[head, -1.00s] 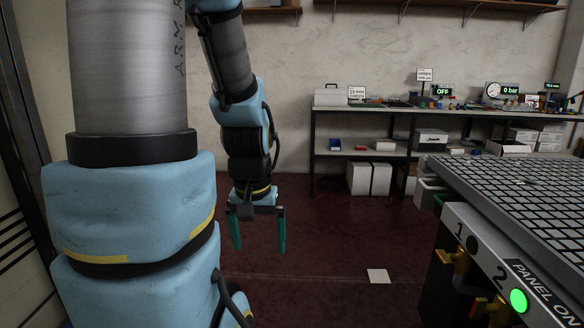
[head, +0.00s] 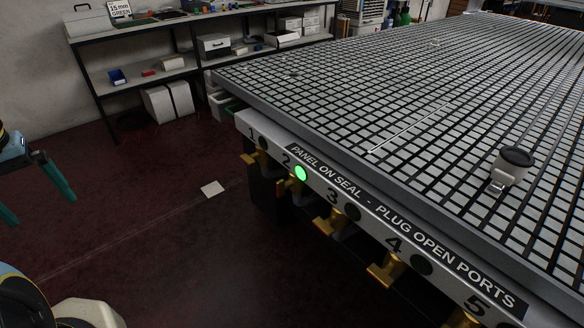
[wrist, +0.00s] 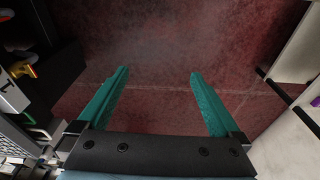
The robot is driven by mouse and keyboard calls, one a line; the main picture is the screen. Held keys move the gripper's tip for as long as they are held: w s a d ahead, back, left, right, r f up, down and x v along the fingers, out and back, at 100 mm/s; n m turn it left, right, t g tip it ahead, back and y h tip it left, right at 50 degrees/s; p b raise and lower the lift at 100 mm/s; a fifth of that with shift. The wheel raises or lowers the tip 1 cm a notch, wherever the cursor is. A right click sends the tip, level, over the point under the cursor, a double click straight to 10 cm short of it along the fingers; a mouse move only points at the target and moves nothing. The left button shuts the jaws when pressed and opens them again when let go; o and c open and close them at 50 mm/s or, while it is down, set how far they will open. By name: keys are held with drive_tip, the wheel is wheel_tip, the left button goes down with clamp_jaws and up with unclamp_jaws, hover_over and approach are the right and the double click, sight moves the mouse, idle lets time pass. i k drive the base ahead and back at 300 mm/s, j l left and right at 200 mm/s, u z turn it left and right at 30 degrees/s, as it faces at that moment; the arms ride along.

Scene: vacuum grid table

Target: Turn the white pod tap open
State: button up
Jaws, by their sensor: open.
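A small white pod (head: 512,168) with a dark round top stands on the grid table (head: 235,88) at the right of the head view. A small pale tap-like part (head: 498,185) sticks out low on its near left side; how it is turned is too small to tell. My gripper (head: 40,208) is at the left edge of the head view, over the floor and well away from the table and pod. In the wrist view its two teal fingers (wrist: 159,73) are wide apart with only floor between them. The pod does not show in the wrist view.
The table front has a numbered panel (head: 318,172) with brass-coloured handles (head: 330,222) sticking out below and a green light (head: 301,173) at 2. A shelf bench (head: 150,75) stands at the back wall. A pale square (head: 212,188) lies on the open red floor.

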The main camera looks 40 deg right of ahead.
sight(500, 178)
drive_tip(key=z, duration=1.6)
